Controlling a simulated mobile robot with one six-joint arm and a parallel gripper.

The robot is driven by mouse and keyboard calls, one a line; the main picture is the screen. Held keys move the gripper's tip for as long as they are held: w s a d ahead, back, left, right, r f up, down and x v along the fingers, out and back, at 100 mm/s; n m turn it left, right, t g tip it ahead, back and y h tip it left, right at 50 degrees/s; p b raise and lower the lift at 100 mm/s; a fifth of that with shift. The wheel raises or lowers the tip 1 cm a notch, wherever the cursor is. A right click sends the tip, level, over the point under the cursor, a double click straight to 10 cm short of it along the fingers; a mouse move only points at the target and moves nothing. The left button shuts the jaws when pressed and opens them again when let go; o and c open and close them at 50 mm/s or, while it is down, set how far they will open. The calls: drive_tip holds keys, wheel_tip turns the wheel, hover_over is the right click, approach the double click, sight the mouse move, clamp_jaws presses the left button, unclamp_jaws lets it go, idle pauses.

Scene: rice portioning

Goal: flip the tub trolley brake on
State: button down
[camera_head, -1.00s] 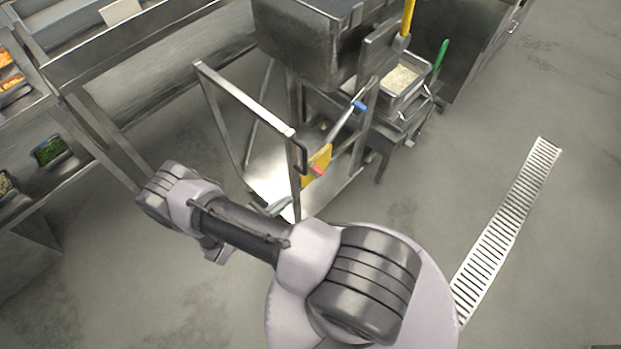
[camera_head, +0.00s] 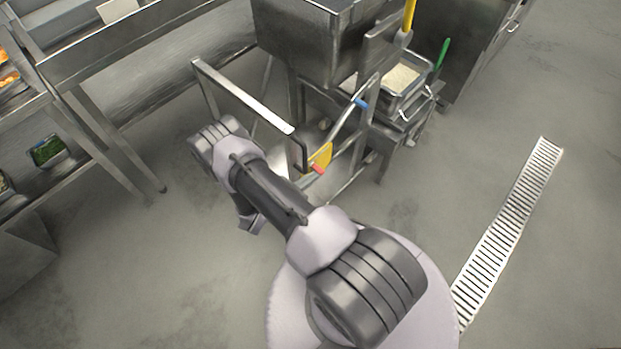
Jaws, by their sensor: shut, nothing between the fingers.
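The tub trolley (camera_head: 245,97) is a metal frame with upright rails, standing in the upper middle of the head view. On its right side a slanted bar runs between a blue piece (camera_head: 361,103) and a red piece (camera_head: 318,169). A yellow plate (camera_head: 322,156) sits just above the red piece. I cannot tell which part is the brake. My arm crosses in front of the trolley's lower left and hides much of its base. My gripper's fingers are hidden behind the arm; only a small dark wrist part shows below it.
A large steel tub (camera_head: 310,40) stands behind the trolley. A tray of rice (camera_head: 402,80) with a green-handled tool (camera_head: 444,55) is to its right. Steel shelving (camera_head: 110,150) fills the left. Open floor with a drain grate (camera_head: 510,230) lies at right.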

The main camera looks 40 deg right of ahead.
drive_tip(key=shift+d+r, duration=0.45)
drive_tip(key=shift+d, duration=0.25)
drive_tip(key=shift+w+a, duration=0.1)
drive_tip(key=f+v, duration=0.1)
drive_tip(key=v, duration=1.2)
drive_tip(key=shift+p, duration=0.45)
